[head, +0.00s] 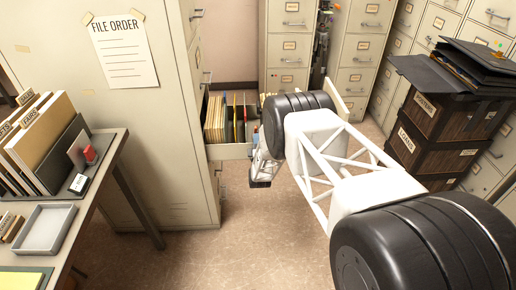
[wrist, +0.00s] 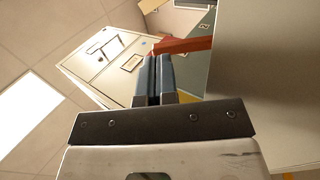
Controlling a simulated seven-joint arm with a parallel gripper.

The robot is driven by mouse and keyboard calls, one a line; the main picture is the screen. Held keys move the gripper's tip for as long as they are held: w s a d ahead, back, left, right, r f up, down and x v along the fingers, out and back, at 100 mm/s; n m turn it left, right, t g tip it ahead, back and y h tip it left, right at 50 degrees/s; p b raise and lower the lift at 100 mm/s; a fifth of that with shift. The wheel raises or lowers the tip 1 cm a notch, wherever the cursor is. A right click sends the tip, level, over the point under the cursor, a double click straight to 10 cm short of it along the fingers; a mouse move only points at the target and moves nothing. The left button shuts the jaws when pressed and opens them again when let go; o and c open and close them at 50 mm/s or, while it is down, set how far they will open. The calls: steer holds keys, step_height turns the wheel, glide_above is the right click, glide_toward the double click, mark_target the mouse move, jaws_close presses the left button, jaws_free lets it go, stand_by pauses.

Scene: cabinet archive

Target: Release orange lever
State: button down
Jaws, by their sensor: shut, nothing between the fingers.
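A red-orange bar (wrist: 186,45), which looks like the orange lever, shows in the wrist view just beyond my fingertips. It runs to the right towards a grey panel edge. My gripper (wrist: 153,78) has its two blue-grey fingers together with nothing held. The fingertips overlap the bar's left end in the picture; I cannot tell whether they touch it. In the head view my gripper (head: 262,176) hangs beside the open drawer (head: 232,151), with its fingers mostly hidden. I cannot make out the lever in the head view.
The open drawer holds several folders (head: 216,118). A tall cabinet with a file order sheet (head: 124,48) stands on the left, and a desk (head: 95,190) in front of it. Stacked dark boxes (head: 440,110) stand on the right. The floor (head: 235,255) below is clear.

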steer(key=shift+x, duration=0.95)
